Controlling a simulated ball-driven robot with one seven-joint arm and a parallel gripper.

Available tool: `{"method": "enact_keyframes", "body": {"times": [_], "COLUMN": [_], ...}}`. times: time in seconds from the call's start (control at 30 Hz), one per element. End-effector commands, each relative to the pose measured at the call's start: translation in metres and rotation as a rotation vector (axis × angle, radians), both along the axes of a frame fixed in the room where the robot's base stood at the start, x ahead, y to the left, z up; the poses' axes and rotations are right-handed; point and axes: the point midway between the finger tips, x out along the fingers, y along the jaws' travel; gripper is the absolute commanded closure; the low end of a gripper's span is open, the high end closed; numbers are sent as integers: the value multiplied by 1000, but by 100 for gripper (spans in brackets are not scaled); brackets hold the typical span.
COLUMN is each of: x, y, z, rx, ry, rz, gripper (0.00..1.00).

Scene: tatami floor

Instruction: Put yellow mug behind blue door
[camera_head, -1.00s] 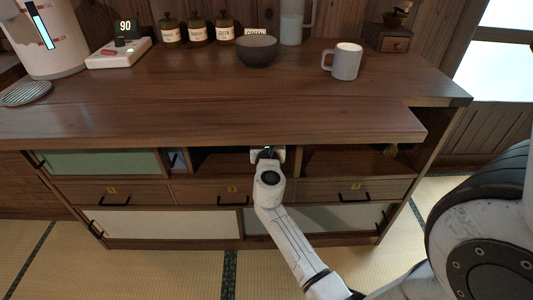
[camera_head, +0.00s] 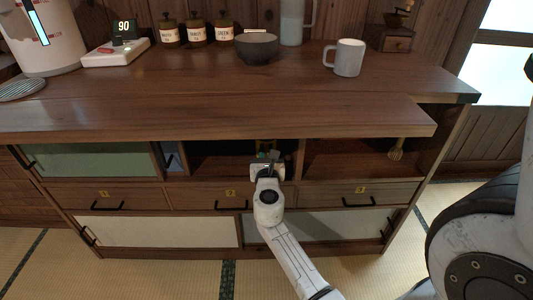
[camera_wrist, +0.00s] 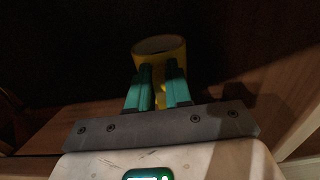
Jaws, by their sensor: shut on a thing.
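The yellow mug (camera_wrist: 176,46) shows in the wrist view, its rim up, between my teal fingers. My gripper (camera_wrist: 160,80) is shut on its handle side. In the head view my gripper (camera_head: 266,160) is at the middle open bay of the cabinet, under the counter's front edge; only a trace of yellow shows there, and the mug is mostly hidden. A narrow pale blue panel (camera_head: 172,158), which looks like the blue door, shows right of the green sliding panel (camera_head: 95,161). Most of it is hidden, apparently behind the green one.
The right bay (camera_head: 345,162) is open, with a whisk-like brush (camera_head: 397,149) at its right. Drawers run below the bays, with pale panels under them. A white mug (camera_head: 345,57) and a dark bowl (camera_head: 257,48) stand on the counter (camera_head: 200,105). The counter edge overhangs the bays.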

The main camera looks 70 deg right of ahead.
Motion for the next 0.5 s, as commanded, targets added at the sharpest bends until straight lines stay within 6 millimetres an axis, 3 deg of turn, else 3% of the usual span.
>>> {"method": "enact_keyframes", "body": {"times": [0.07,0.1,0.3,0.5], "x": [0,0,0,0], "y": [0,0,0,0], "z": [-3,-2,-2,-2], "rx": [-1,0,0,0], "ry": [0,0,0,0], "rz": [0,0,0,0], "gripper": [100,77,58,56]}}
